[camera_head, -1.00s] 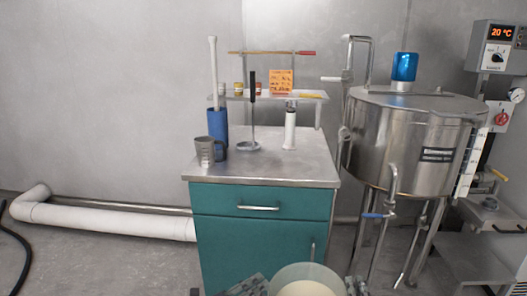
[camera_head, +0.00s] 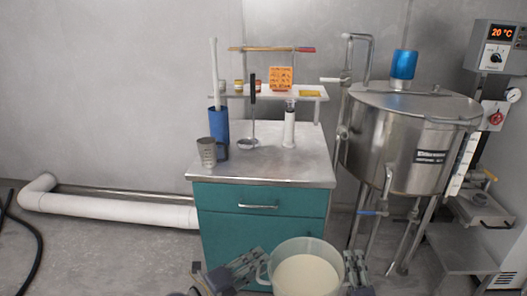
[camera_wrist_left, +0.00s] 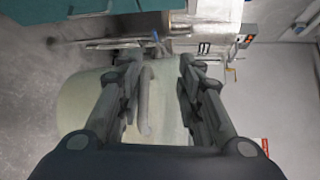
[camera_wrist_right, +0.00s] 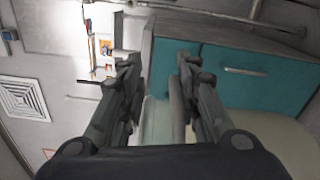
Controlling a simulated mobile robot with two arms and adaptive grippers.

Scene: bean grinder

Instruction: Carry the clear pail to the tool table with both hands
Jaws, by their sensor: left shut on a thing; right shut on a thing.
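The clear pail (camera_head: 306,250) holds a cream-coloured content and is upright at the bottom of the head view, in front of the tool table. My left gripper (camera_head: 258,268) is shut on the pail's left handle; the handle shows between its fingers in the left wrist view (camera_wrist_left: 146,100). My right gripper (camera_head: 350,270) is shut on the opposite handle, which shows between its fingers in the right wrist view (camera_wrist_right: 176,110). The tool table (camera_head: 300,168) is a teal cabinet with a steel top, just beyond the pail.
On the tool table stand a metal cup (camera_head: 207,152), a blue holder (camera_head: 218,124), a ladle (camera_head: 250,143) and a white cylinder (camera_head: 289,128), with a small shelf (camera_head: 312,93) behind. The front right of the top is bare. A steel tank (camera_head: 405,140) stands to the right.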

